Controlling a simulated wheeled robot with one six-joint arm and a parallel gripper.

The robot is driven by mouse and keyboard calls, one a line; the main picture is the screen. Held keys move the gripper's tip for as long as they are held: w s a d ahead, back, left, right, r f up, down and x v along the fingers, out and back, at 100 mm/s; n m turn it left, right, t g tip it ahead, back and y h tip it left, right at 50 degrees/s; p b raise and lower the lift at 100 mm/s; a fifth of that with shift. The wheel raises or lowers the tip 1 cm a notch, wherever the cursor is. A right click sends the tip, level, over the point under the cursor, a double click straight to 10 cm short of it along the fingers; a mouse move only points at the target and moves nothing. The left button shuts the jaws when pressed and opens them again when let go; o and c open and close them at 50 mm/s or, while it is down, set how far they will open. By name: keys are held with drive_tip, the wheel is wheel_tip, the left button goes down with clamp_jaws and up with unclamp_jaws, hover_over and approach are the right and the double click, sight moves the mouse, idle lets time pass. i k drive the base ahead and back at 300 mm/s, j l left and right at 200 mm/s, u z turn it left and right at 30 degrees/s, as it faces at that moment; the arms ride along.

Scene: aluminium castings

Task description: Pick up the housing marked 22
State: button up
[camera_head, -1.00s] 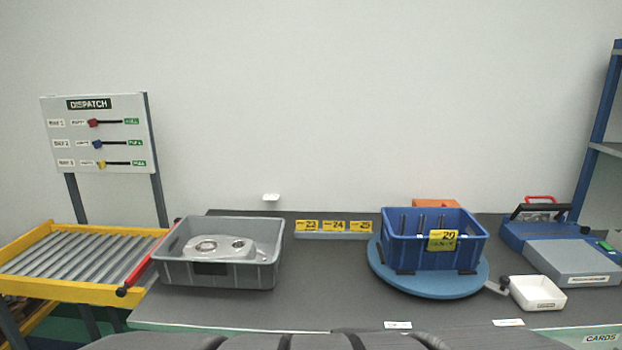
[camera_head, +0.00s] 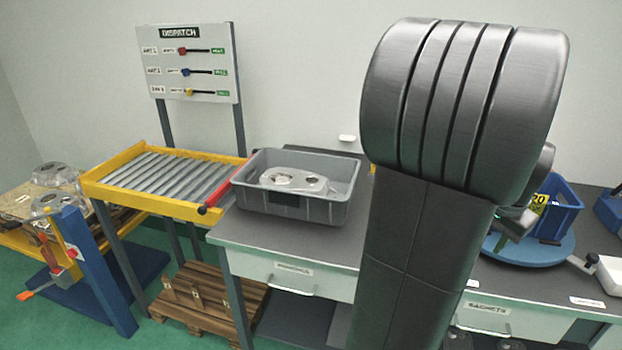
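A silvery cast housing (camera_head: 312,183) lies in the grey tote (camera_head: 285,206) on the bench. I cannot read any number 22 on it. More silvery castings (camera_head: 58,203) sit on a stand at the far left, their marks also unreadable. My gripper (camera_head: 516,224) shows only in part, behind my large dark arm, to the right and beside the blue crate. The fingers are not clear, so I cannot tell open from shut. The gripper is well away from the grey tote.
A yellow-framed roller conveyor (camera_head: 170,182) with a red bar adjoins the tote. The dispatch board (camera_head: 189,62) stands behind it. The blue crate (camera_head: 562,208) sits on a blue turntable (camera_head: 528,249). A wooden pallet (camera_head: 200,299) lies on the floor. My arm hides the bench's middle.

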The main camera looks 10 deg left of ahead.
sight(282, 178)
drive_tip(key=i+j+u, duration=0.15)
drive_tip(key=i, duration=0.3)
drive_tip(key=i+j+u, duration=0.1)
drive_tip(key=i, duration=0.4)
drive_tip(key=j+u, duration=0.1)
drive_tip(key=u, duration=1.2)
